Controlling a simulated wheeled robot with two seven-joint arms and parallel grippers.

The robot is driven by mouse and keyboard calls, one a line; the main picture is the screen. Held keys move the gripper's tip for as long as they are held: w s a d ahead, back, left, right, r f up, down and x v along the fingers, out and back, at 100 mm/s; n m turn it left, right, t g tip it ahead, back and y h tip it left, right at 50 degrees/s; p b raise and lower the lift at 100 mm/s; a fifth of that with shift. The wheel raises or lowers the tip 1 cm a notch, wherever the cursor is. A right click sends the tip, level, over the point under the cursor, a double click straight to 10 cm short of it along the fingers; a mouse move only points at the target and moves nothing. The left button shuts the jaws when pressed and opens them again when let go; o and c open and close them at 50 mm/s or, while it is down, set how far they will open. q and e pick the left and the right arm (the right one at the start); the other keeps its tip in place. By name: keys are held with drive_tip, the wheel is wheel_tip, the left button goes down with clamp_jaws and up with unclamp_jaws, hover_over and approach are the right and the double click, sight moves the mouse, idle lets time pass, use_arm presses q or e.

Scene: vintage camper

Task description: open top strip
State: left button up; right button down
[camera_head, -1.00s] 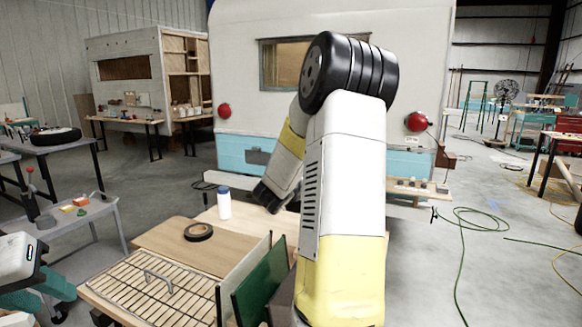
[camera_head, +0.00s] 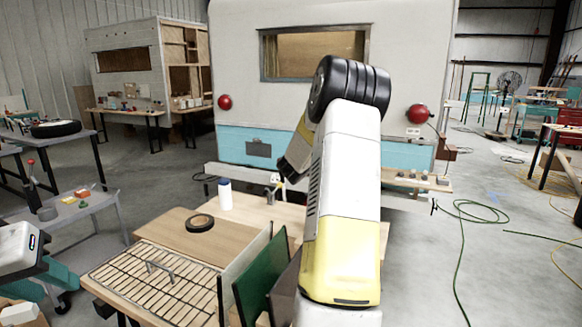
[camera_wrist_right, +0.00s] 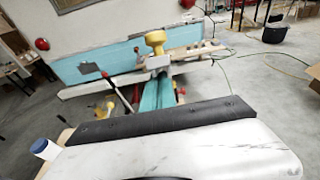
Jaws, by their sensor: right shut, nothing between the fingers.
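I cannot tell for sure which part is the top strip. A slatted wooden panel (camera_head: 125,292) with a metal handle (camera_head: 160,268) lies at the near left of the workbench. My right arm rises in the middle of the head view and bends down behind itself. Its dark end with the right gripper (camera_head: 286,170) is partly hidden, above the bench's far side. In the right wrist view a black bar and a pale plate fill the foreground, and nothing is held.
A white bottle (camera_head: 225,194) and a black tape roll (camera_head: 199,223) stand on the bench. Upright panels, one green (camera_head: 258,275), stand at its near right. The white and teal camper (camera_head: 240,95) is behind. Hoses cross the floor at right.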

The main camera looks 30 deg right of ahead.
drive_tip(key=shift+r, duration=0.25)
drive_tip(key=shift+d+r, duration=0.1)
